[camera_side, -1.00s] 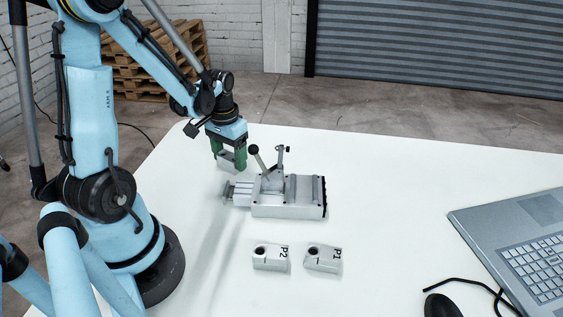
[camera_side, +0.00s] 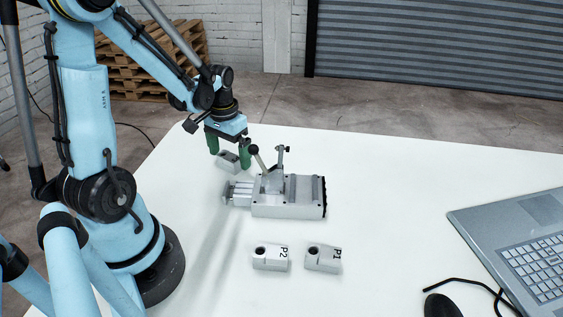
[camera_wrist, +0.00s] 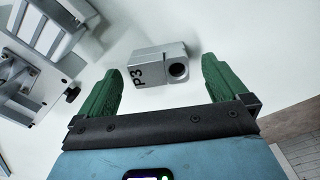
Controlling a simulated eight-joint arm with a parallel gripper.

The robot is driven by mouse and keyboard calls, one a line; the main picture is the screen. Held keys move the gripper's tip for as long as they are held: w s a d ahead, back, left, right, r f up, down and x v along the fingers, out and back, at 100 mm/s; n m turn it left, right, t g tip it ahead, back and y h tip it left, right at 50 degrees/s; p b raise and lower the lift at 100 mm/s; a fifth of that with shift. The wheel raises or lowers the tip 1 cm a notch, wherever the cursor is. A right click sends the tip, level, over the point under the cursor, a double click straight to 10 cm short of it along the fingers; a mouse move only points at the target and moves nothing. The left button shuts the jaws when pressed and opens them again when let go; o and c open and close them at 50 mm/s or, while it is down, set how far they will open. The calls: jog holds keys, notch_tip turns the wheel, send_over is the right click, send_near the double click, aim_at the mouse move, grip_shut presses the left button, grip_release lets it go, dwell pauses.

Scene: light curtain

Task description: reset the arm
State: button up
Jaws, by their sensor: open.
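My gripper (camera_side: 229,150) has green fingers and is open above the far left part of the white table. In the wrist view my gripper (camera_wrist: 160,88) shows its two fingers spread wide with nothing held. A grey block marked P3 (camera_wrist: 157,66) lies beyond and between the fingertips, apart from both. In the side view the P3 block (camera_side: 228,160) sits on the table just below the fingers, partly hidden by them.
A grey clamp fixture (camera_side: 288,197) with upright levers stands close to the right of my gripper. Blocks P2 (camera_side: 270,258) and P1 (camera_side: 323,259) lie nearer the front. A laptop (camera_side: 520,245) and a black mouse (camera_side: 442,305) are at right. The table's middle right is clear.

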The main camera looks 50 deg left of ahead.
jog(key=shift+r, duration=3)
jog(key=shift+f, duration=0.1)
jog(key=shift+f, duration=2.9)
jog(key=shift+f, duration=0.6)
notch_tip(320, 180, up, 16)
jog(key=shift+f, duration=0.25)
